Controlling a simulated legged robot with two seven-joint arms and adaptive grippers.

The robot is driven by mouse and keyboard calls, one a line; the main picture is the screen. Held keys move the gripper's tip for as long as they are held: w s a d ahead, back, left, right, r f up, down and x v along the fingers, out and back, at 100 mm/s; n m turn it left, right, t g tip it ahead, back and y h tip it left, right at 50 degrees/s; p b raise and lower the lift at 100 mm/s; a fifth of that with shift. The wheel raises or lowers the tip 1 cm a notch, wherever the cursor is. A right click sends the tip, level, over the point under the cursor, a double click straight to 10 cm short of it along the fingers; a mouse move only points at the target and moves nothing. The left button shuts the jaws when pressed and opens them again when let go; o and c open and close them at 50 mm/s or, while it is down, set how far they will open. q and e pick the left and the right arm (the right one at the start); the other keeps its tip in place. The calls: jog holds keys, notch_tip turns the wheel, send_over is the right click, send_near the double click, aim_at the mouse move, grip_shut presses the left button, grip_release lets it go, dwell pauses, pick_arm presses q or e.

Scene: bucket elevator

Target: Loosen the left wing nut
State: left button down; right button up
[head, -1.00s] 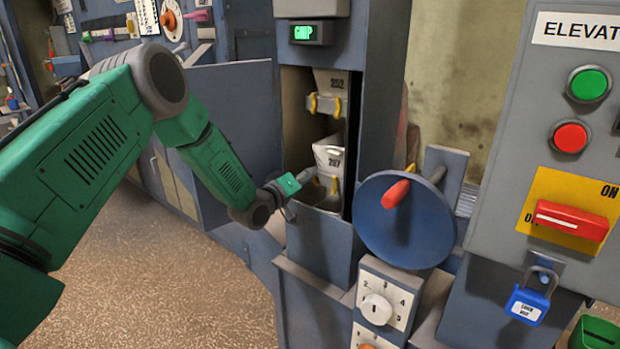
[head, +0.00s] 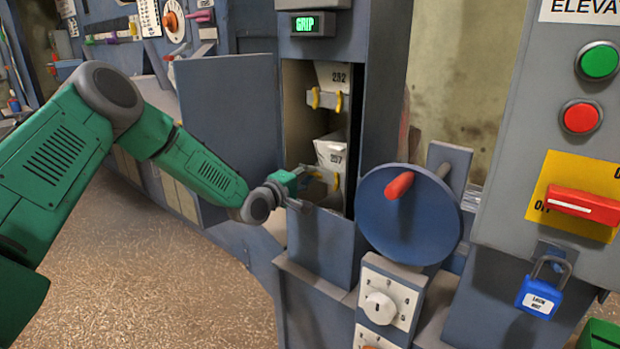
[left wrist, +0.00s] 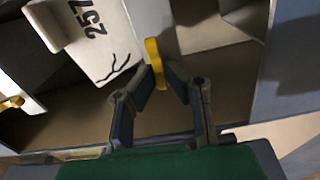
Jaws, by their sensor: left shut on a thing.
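The white bucket marked 257 (head: 331,152) sits in the open front of the blue elevator casing, and a dark crack shows on it in the left wrist view (left wrist: 115,66). The left wing nut (left wrist: 152,55) is yellow and stands beside this bucket. My left gripper (left wrist: 160,72) has its two fingers closed around the wing nut's near end. In the head view my left gripper (head: 303,182) reaches in from the left at the casing's opening, and its fingertips are small and partly unclear there. My right gripper is out of view.
A bucket above carries yellow wing nuts (head: 327,99). A blue disc with a red handle (head: 399,186) stands close right of the opening. An open blue door (head: 226,125) is behind my arm. A control panel (head: 520,150) with a blue padlock (head: 539,296) is at right. A green GRIP display (head: 305,24) is lit.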

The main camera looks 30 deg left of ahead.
pick_arm(q)
jog(key=shift+a+f, duration=0.15)
jog(key=shift+a, duration=0.05)
jog(key=c, duration=1.6)
grip_release()
jog(key=shift+c, duration=0.2)
jog(key=shift+a, duration=0.15)
jog(key=s+a, duration=0.1)
jog(key=s, duration=1.1)
jog(key=shift+f, duration=0.1)
